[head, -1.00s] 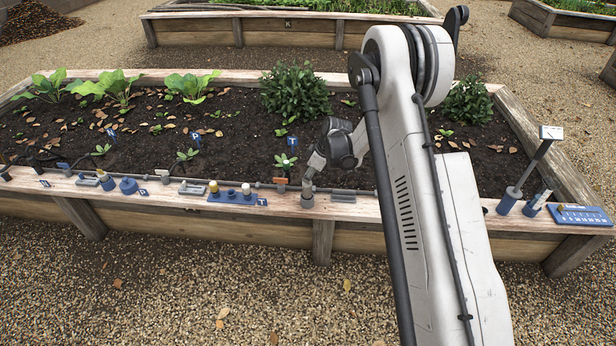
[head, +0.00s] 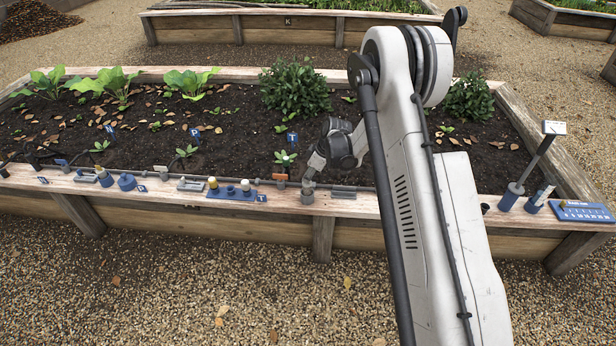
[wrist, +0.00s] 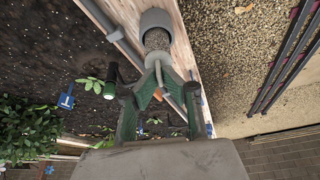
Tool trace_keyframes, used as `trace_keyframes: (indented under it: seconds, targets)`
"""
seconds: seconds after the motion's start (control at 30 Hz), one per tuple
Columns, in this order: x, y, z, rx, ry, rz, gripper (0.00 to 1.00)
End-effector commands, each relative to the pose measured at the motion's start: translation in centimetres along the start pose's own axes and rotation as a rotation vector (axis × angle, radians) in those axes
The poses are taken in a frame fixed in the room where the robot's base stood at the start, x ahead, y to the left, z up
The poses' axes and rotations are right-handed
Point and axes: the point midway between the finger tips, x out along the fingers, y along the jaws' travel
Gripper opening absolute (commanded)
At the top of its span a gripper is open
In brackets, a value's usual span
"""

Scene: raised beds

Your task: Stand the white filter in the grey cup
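My gripper (wrist: 157,62) has green fingers that converge close to the cup's rim. A thin pale piece shows between the fingertips; I cannot tell whether it is held or is part of the gripper. A small white-topped piece (head: 245,185) stands on a blue tray (head: 228,195) to the left; I cannot tell whether it is the white filter.
A yellow-topped piece (head: 213,183) also stands on the blue tray. Blue holders, a post (head: 540,155) and a blue board (head: 585,212) are at the far right. Plants and soil lie behind the plank.

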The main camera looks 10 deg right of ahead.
Motion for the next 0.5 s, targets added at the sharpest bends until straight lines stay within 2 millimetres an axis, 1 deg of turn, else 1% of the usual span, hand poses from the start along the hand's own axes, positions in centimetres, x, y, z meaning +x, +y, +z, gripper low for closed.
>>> trace_keyframes:
  seconds: [0.5]
  targets:
    - [1.09, 0.0, 0.45, 0.0, 0.0, 0.0, 0.0]
